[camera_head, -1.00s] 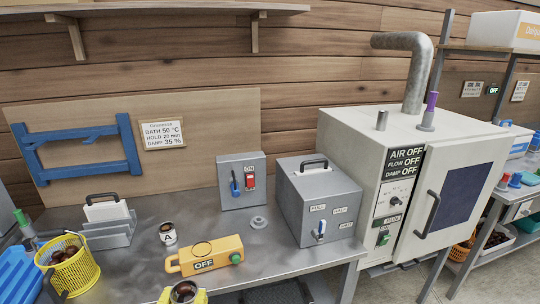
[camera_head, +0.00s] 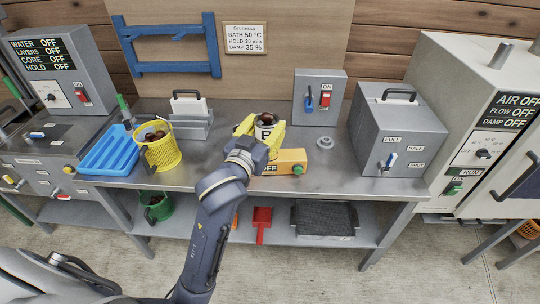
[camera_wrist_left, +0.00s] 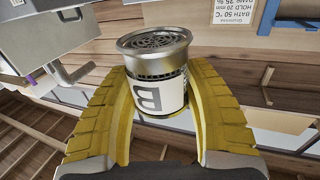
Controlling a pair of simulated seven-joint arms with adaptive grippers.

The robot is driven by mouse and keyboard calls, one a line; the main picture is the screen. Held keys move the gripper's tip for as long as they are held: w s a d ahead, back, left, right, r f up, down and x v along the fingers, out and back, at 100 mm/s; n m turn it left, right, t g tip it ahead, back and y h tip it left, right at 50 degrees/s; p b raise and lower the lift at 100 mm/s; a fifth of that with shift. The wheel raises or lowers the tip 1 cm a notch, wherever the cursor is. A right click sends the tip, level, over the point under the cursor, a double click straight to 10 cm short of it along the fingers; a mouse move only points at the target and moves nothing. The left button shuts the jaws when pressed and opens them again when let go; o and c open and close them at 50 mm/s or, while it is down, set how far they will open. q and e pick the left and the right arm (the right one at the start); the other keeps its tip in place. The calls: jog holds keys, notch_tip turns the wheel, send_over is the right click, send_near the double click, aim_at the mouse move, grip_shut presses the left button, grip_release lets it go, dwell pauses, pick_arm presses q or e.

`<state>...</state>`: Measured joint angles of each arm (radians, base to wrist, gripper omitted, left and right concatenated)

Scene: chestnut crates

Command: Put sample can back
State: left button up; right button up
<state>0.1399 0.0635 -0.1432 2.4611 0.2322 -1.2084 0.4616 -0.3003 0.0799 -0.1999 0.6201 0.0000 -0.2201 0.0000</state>
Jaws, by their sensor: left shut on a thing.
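The can marked A is not visible now. My right gripper is not in view.
A yellow basket of chestnuts (camera_head: 162,153), a blue tray (camera_head: 104,154) and a grey rack (camera_head: 190,128) stand left on the bench (camera_head: 335,180). A switch box (camera_head: 318,98), a small grey ring (camera_head: 325,143) and a grey lidded box (camera_head: 398,130) are right.

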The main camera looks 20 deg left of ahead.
pick_arm(q)
jog(key=w+a+r, duration=0.2)
jog(key=w+r, duration=0.4)
jog(key=w, duration=0.4)
jog(key=w+a+f+y, duration=0.1)
jog(key=w+a+f, duration=0.1)
jog(key=w+f, duration=0.1)
jog(key=shift+w+f+n, duration=0.4)
jog(key=shift+f, duration=0.5)
notch_tip(320, 180, down, 20)
jog(key=shift+r, duration=0.15)
jog(key=o, duration=1.3)
